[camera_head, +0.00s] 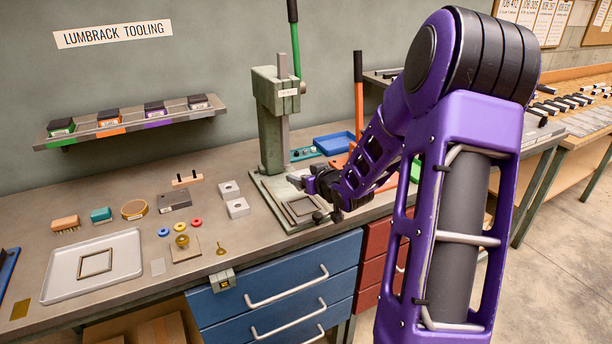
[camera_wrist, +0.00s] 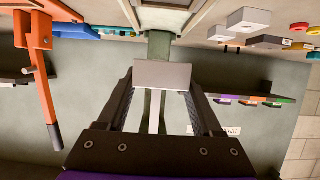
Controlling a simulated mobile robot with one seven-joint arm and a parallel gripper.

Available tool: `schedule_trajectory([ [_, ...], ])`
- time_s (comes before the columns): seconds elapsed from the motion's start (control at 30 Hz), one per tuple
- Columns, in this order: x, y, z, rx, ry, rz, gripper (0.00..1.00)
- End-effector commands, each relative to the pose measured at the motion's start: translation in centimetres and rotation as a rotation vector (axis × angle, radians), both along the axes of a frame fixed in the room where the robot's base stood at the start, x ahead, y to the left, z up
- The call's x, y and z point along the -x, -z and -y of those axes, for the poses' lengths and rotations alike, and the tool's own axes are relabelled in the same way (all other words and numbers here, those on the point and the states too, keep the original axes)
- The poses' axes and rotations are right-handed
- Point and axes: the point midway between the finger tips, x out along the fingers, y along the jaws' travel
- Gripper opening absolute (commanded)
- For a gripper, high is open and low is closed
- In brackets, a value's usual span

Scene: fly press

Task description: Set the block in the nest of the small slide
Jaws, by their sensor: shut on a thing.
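My gripper (camera_head: 318,188) is over the bed of the green press (camera_head: 270,130). In the wrist view my gripper (camera_wrist: 160,85) is shut on a grey block (camera_wrist: 162,74), with one dark finger at each side. The block looks held clear of surfaces. A framed plate (camera_head: 303,209) lies on the press bed just below my gripper; it may be the small slide. Its nest cannot be made out. In the wrist view a pale framed part (camera_wrist: 165,18) shows beyond the block at the top.
Light grey blocks (camera_head: 238,208) and a darker block (camera_head: 175,200) lie on the bench left of the press. A press with an orange handle (camera_head: 358,95) stands to the right, near a blue tray (camera_head: 334,143). A white tray (camera_head: 125,275) lies at the left.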

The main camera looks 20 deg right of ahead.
Motion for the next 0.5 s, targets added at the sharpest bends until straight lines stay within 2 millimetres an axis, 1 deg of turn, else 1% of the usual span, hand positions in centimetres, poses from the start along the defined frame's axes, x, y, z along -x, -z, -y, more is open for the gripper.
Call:
schedule_trajectory([
  [0.5,0.0,5.0,0.0,0.0,0.001,0.001,0.0],
])
